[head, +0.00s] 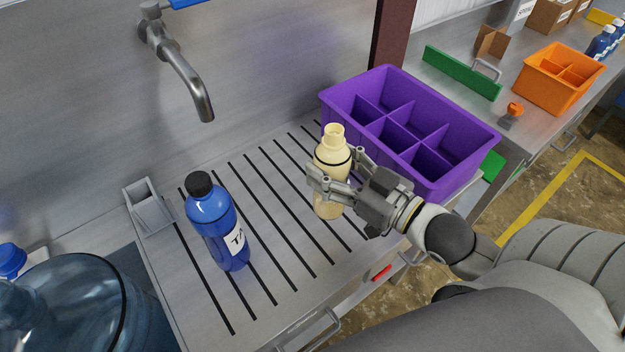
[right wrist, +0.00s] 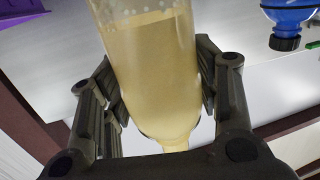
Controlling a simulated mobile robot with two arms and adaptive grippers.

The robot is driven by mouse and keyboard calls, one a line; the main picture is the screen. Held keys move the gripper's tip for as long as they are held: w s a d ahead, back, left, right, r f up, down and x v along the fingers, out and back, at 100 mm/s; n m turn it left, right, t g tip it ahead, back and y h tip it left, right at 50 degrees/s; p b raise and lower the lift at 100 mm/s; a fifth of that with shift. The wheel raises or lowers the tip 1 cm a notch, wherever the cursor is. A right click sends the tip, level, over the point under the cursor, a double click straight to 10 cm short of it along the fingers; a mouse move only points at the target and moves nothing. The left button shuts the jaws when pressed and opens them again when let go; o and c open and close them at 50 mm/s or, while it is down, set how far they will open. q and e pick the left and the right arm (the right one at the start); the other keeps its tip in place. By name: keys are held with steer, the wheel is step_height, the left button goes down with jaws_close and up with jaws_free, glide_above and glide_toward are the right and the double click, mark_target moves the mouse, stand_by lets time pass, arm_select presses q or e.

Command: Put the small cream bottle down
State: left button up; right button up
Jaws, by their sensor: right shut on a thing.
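The small cream bottle (head: 331,160) is upright over the slotted steel counter, left of the purple crate. My right gripper (head: 335,183) is shut around its body, with the neck and open-looking top clear above the fingers. The right wrist view shows the cream bottle (right wrist: 155,70) between both fingers (right wrist: 160,95), its liquid visible through the wall. I cannot tell whether the bottle's base touches the counter (head: 285,235). My left gripper is not in view.
A blue bottle with a black cap (head: 216,222) stands left on the counter. The purple divided crate (head: 345,110) is close on the right. A tap (head: 185,75) hangs at the back. A large blue jug (head: 85,300) is at lower left. Slotted surface between the bottles is clear.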

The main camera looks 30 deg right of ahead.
steer(key=w+f+p, duration=0.3)
steer(key=w+f, duration=0.4)
steer(key=f, duration=0.3)
steer(key=shift+w, duration=0.35)
steer(key=shift+f, duration=0.15)
steer(key=o, duration=1.3)
steer(key=shift+c, duration=0.2)
